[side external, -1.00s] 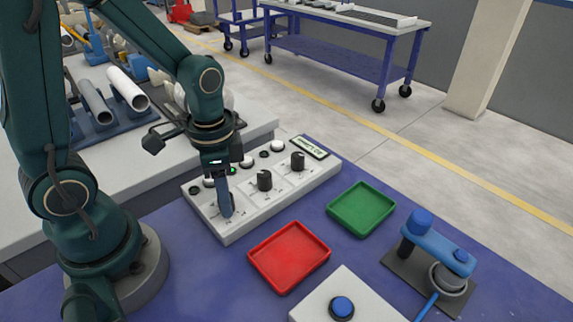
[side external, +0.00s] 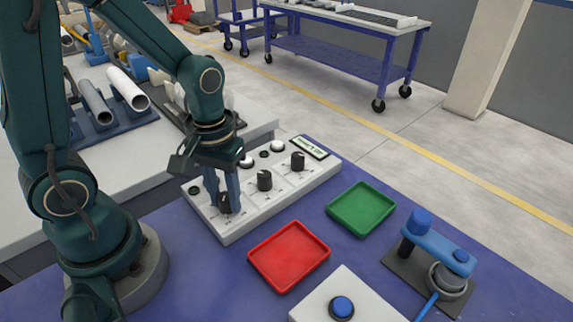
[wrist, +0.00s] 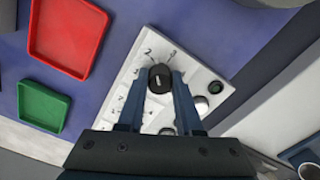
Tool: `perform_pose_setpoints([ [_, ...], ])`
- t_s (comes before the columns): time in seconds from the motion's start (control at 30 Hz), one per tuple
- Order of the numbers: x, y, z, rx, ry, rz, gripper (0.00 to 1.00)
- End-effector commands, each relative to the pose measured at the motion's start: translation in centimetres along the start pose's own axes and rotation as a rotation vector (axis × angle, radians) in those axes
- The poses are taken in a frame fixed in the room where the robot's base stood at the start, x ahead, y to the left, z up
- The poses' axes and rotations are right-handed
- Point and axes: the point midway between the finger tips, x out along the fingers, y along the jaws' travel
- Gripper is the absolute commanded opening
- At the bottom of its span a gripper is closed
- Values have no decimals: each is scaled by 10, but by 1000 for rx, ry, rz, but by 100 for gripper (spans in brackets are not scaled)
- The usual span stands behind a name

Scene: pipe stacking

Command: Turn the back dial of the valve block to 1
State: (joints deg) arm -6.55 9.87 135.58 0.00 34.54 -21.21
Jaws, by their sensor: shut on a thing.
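The white valve block (side external: 252,202) lies on the blue table in the side view, with three black dials in a row. My gripper (side external: 225,207) points down at the left-end dial (side external: 225,202), with one blue finger on each side of it. In the wrist view the same dial (wrist: 161,78) sits between the fingertips, and the jaws are shut on it. Printed numbers 2 and 3 show beside it; its exact setting is too small to read. The middle dial (side external: 264,181) and the far-right dial (side external: 298,162) stand free. I cannot tell which one is called back.
A small display (side external: 310,147) and several round buttons line the block's far side. A red tray (side external: 289,257) and a green tray (side external: 361,209) lie in front. A blue-button box (side external: 318,296) and a blue clamp-like fixture (side external: 436,243) stand nearer and to the right.

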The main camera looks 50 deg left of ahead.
Motion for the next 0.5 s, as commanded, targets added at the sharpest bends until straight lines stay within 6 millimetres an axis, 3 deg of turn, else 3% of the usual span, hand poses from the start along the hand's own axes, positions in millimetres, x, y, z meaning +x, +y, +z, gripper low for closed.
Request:
perform_pose_setpoints([
  [0.5,0,0,0,-491,0,0,0],
])
